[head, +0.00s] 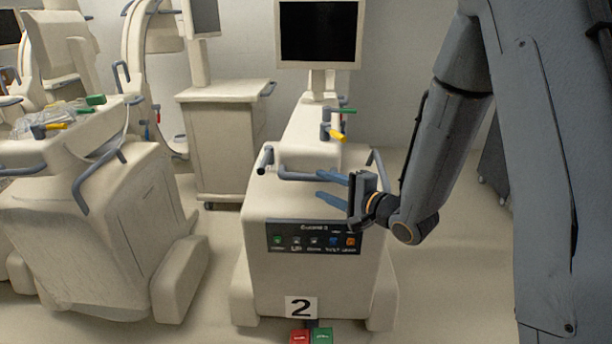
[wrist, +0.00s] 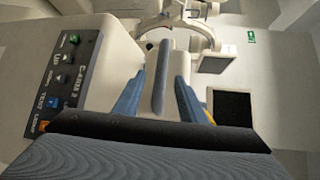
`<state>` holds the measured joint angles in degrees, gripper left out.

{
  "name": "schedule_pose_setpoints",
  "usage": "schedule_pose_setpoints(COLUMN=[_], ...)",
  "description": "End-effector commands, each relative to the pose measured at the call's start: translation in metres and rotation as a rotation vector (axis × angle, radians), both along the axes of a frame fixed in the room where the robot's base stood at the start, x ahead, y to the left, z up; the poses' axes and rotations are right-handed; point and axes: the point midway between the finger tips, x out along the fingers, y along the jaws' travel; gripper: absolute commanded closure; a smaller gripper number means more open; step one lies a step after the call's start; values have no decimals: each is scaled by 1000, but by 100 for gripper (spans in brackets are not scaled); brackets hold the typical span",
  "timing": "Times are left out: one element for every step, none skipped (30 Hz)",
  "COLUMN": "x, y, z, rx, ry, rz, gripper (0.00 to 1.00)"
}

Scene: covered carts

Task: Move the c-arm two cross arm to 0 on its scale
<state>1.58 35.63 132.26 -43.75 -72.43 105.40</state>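The c-arm two cart (head: 315,275) is cream, with a "2" plate (head: 301,307) low on its front and a dark button panel (head: 314,237) above it. A blue-grey handle bar (head: 296,177) runs across its top front. Levers with yellow (head: 336,136) and green (head: 343,111) ends stand behind the bar. My gripper (head: 319,184) is open at the bar's front. In the wrist view a grey-blue bar (wrist: 162,78) shows between its spread fingers, with a gap on both sides. I cannot make out the cross arm's scale or its reading.
Red (head: 299,337) and green (head: 322,336) pedals lie at the cart's foot. Floor right of the cart is clear.

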Motion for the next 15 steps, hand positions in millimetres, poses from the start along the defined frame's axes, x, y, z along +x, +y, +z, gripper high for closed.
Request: schedule_pose_setpoints(x=[0,0,0,0,1,2,2,4,5,7,8,11,13,15,17], y=[1,1,2,3,3,4,5,6,8,9,11,13,14,16,19], z=[1,1,1,1,2,2,1,1,1,1,0,0,0,-1,-1], rx=[10,15,20,22,23,24,25,24,24,24,24,23,23,24,24], ry=[1,2,3,2,2,3,2,2,2,2,2,2,2,2,2], rz=[3,4,5,7,7,7,8,9,9,9,9,9,9,9,9], gripper=[63,63,63,63,63,63,63,63,63,63,63,63,63,63,63])
